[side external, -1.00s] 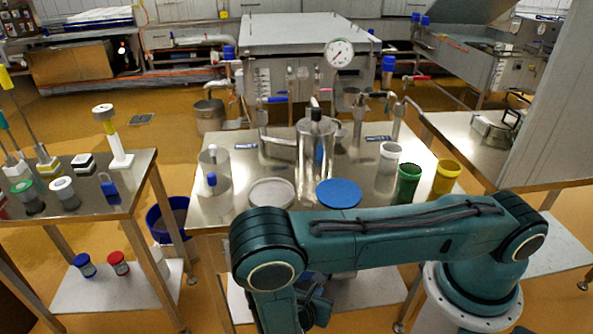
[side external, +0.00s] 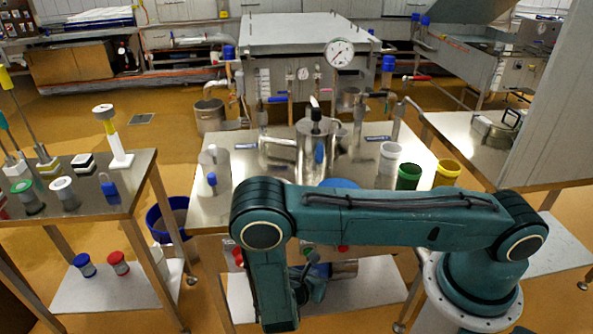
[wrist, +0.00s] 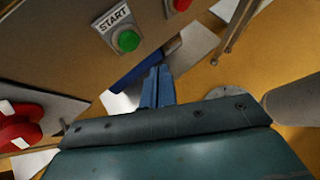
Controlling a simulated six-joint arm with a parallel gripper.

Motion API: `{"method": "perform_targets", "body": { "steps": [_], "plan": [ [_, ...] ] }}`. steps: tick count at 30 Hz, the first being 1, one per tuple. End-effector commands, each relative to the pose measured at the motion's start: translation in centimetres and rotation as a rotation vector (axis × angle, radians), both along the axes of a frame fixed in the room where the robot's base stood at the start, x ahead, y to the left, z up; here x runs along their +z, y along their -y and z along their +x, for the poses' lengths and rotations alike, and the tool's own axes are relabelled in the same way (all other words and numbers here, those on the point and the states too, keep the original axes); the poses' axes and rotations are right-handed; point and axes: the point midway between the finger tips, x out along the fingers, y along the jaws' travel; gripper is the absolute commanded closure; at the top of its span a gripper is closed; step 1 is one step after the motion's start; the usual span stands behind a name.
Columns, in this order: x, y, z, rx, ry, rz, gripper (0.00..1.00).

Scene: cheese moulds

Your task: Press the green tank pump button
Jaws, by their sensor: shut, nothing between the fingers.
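The green button (wrist: 127,41) sits on a brown panel in the wrist view, below a white label reading START (wrist: 113,18). In the side view a small green spot (side external: 308,251) shows under the table edge, close to my gripper. My gripper (wrist: 158,72) is shut and empty, with its blue fingers side by side. In the wrist picture its tips lie below and right of the green button, apart from it in the picture. How far the tips are from the panel is hard to tell.
A red button (wrist: 180,4) is on the same panel, right of the green one. A large red knob (wrist: 20,133) is at the left of the wrist view. The steel table (side external: 215,215) above carries a yellow cup (side external: 446,173) and a green cup (side external: 408,177).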

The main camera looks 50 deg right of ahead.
Motion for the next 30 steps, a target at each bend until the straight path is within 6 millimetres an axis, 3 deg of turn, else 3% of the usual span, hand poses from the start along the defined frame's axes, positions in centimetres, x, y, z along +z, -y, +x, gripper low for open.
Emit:
{"method": "perform_targets", "body": {
  "steps": [12, 30],
  "plan": [
    [0.0, 2.2, 2.1, -0.001, 0.0, 0.0, 1.0],
    [0.0, 2.3, 2.3, 0.001, -0.001, -0.001, 1.0]
  ]
}}
